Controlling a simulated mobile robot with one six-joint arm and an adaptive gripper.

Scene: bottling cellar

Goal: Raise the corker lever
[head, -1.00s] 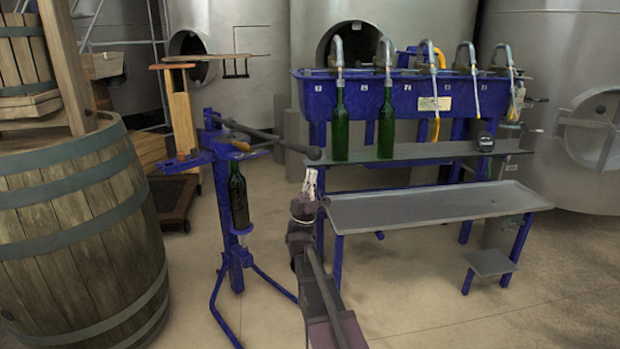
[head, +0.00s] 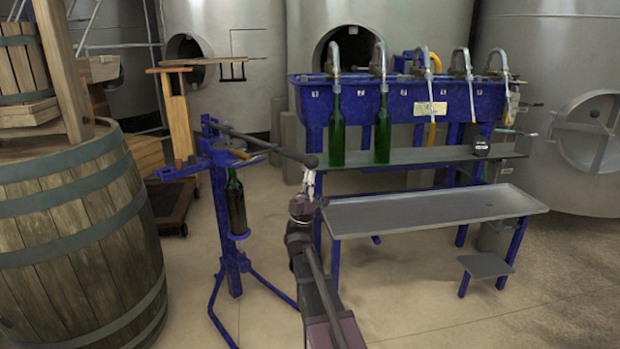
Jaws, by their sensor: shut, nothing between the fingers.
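The blue corker (head: 229,255) stands on splayed legs left of centre, with a dark green bottle (head: 236,205) upright in it. Its dark lever (head: 262,143) runs from the corker's head to the right, sloping slightly down to a round black knob (head: 311,160). My gripper (head: 309,180) is shut and empty, pointing up just below the knob. Whether the fingertips touch the knob I cannot tell.
A blue filling bench (head: 385,104) with two green bottles on its shelf (head: 450,155) stands to the right, above a grey tray table (head: 430,208). A large barrel (head: 80,240) is at the left. Open floor lies in front of the corker.

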